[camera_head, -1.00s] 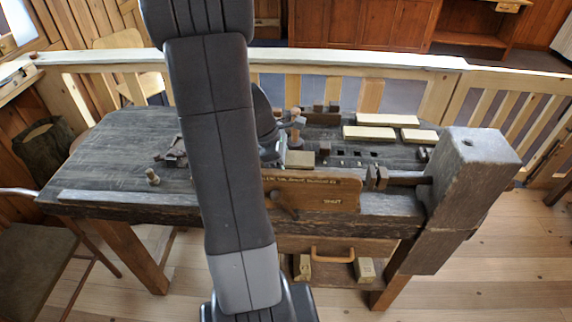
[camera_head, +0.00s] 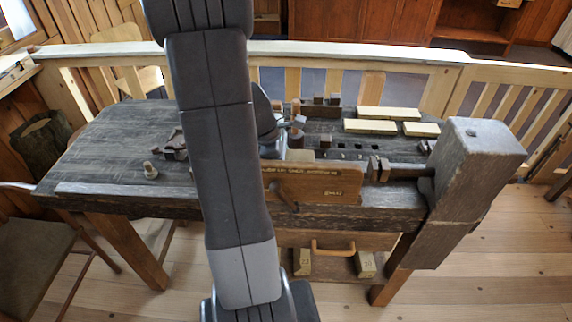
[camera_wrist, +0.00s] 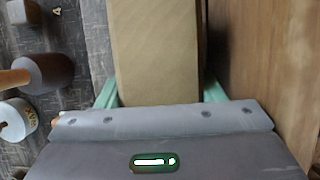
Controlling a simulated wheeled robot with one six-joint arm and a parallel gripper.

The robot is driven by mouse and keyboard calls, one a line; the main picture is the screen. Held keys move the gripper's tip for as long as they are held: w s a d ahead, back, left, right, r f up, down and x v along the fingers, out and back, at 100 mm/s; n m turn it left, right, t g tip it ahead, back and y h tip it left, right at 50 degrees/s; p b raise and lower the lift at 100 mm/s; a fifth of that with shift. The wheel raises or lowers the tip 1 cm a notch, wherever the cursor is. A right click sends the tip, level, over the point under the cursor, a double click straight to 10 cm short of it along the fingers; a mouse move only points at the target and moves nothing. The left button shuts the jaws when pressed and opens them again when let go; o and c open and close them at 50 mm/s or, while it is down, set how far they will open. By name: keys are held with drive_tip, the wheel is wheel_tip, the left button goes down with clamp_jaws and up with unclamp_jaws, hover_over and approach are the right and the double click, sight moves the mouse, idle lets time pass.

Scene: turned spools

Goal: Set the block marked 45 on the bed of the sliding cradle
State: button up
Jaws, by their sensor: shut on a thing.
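My gripper (camera_wrist: 158,92) has its green fingers on either side of a tan block (camera_wrist: 157,45) in the wrist view and is shut on it. No number shows on the face of this block, so I cannot read whether it is the one marked 45. I cannot make out the sliding cradle for certain in either view.
A brown lettered board (camera_head: 325,181) stands at the bench's front, with a thick post (camera_head: 470,165) at right. Pale blocks (camera_head: 389,113) lie at the back right. The bench's left part is mostly clear.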

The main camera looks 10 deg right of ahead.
idle(0.3)
drive_tip(key=o, duration=1.3)
drive_tip(key=shift+d, duration=0.1)
drive_tip(key=shift+o, duration=1)
drive_tip(key=shift+f, duration=0.1)
drive_tip(key=shift+c, duration=0.3)
drive_tip(key=shift+o, duration=0.2)
drive_tip(key=shift+r+p, duration=3.7)
drive_tip(key=shift+r, duration=0.4)
drive_tip(key=shift+f, duration=0.1)
drive_tip(key=shift+c, duration=0.2)
